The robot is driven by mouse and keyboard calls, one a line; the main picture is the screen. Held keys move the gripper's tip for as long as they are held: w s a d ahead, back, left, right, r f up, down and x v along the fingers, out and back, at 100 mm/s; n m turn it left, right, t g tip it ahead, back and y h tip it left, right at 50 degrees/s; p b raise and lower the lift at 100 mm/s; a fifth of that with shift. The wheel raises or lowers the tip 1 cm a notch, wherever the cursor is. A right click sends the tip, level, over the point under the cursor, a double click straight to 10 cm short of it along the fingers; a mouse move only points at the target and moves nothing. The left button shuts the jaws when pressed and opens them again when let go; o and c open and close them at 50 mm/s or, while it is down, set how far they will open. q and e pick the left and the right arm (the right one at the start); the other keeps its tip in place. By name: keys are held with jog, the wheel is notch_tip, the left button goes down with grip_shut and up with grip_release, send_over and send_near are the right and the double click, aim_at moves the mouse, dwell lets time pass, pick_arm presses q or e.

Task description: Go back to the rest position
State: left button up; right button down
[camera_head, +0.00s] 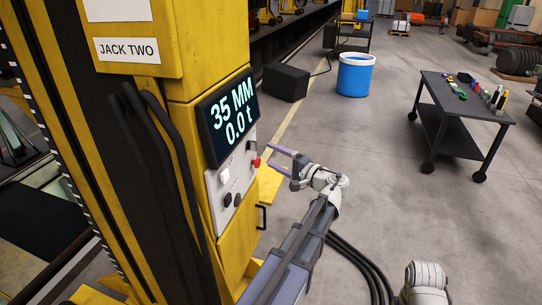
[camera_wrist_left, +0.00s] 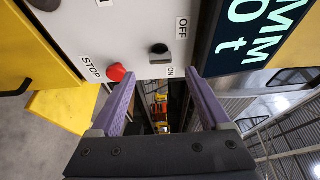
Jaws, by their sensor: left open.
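My left gripper (camera_head: 270,157) is open and empty, just right of the yellow jack column (camera_head: 222,75) labelled JACK TWO. Its two purple fingers show in the left wrist view (camera_wrist_left: 160,82), pointing at the white control panel (camera_wrist_left: 135,30), with nothing between them. On the panel, the red STOP button (camera_wrist_left: 116,72) is beside one fingertip and a dark ON/OFF switch (camera_wrist_left: 159,49) lies between and beyond the fingers. The display (camera_head: 228,115) reads 35 MM and 0.0 t. My right gripper is not seen.
A dark cart (camera_head: 455,105) with small coloured items stands at the right. A blue bin (camera_head: 355,75) and a black box (camera_head: 286,82) stand further back. Dark cables (camera_head: 365,265) run near the floor by my left arm. The concrete floor between column and cart is clear.

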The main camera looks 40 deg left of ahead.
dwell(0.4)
pick_arm(q)
jog(key=s+d+f+m+h, duration=0.1)
jog(key=s+d+f+h, duration=0.3)
jog(key=d+f, duration=0.5)
jog(key=s+d+f+h, duration=0.3)
jog(key=d+f+h, duration=0.35)
jog(key=d, duration=0.45)
jog(key=s+d+f+h, duration=0.2)
jog(key=s+d, duration=0.1)
jog(key=d, duration=0.3)
jog(key=s+d+f+m+g+h, duration=0.1)
jog(key=s+d+f+h, duration=0.1)
jog(key=s+d, duration=0.2)
jog(key=s+d+f+m+h, duration=0.1)
jog(key=s+d, duration=0.3)
jog(key=d, duration=0.4)
jog(key=shift+d+f+g+h, duration=0.4)
jog(key=shift+f+h, duration=0.25)
jog(key=shift+f, duration=0.1)
jog(key=shift+c, duration=0.2)
